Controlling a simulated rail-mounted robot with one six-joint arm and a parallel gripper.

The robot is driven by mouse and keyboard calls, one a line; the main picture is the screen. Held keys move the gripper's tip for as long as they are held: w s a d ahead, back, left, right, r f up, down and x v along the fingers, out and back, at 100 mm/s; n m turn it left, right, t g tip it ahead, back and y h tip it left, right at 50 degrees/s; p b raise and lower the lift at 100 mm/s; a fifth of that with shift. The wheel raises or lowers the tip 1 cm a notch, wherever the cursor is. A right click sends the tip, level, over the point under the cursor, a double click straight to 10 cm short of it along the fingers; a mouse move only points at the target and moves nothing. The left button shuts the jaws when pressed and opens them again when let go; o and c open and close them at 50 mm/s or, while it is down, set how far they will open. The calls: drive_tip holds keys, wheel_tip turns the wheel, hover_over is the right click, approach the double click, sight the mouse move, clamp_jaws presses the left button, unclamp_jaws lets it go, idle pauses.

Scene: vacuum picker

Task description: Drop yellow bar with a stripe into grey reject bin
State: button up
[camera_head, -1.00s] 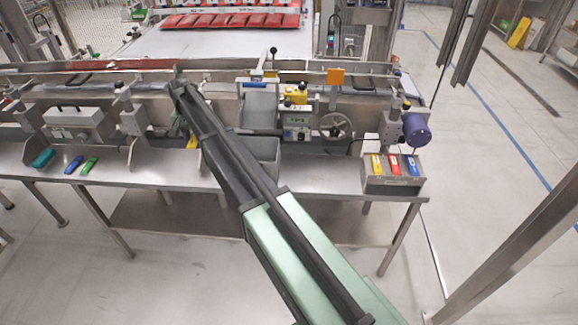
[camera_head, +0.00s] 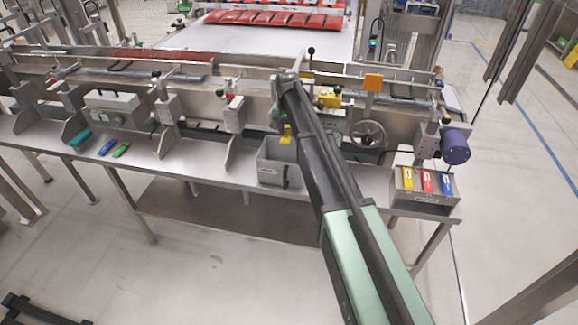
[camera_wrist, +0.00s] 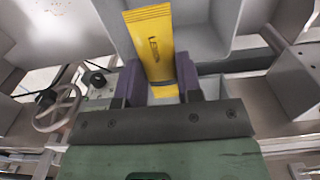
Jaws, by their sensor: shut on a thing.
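My gripper (camera_wrist: 159,82) is shut on a yellow bar (camera_wrist: 149,32), its purple fingers on either side. The bar has dark lettering and a ribbed band at its far end; I cannot clearly make out a stripe. In the head view the yellow bar (camera_head: 286,136) hangs under the end of my arm. The grey bin (camera_head: 267,172) stands at the table's front, and the bar shows just above its back part. In the wrist view the bin's grey walls (camera_wrist: 226,14) surround the far end of the bar. How high the bar is above the bin is hard to tell.
A grey holder (camera_head: 424,197) with yellow, red and blue bars stands at the right end of the table. Teal (camera_head: 80,139), blue (camera_head: 107,147) and green (camera_head: 122,149) items lie at the left. A handwheel (camera_head: 367,134) and machine parts stand behind the bin.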

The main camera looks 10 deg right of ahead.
wheel_tip(320, 180, down, 6)
drive_tip(key=b, duration=0.4)
drive_tip(key=shift+r+b, duration=0.25)
drive_tip(key=shift+b, duration=0.15)
drive_tip(key=o, duration=1)
wheel_tip(320, 180, up, 11)
drive_tip(key=p, duration=1.1)
drive_tip(key=shift+r, duration=0.1)
drive_tip(key=shift+f, duration=0.2)
drive_tip(key=s+n, duration=0.4)
drive_tip(key=s, duration=3.1)
drive_tip(key=shift+s+n, duration=0.25)
drive_tip(key=shift+n, duration=0.15)
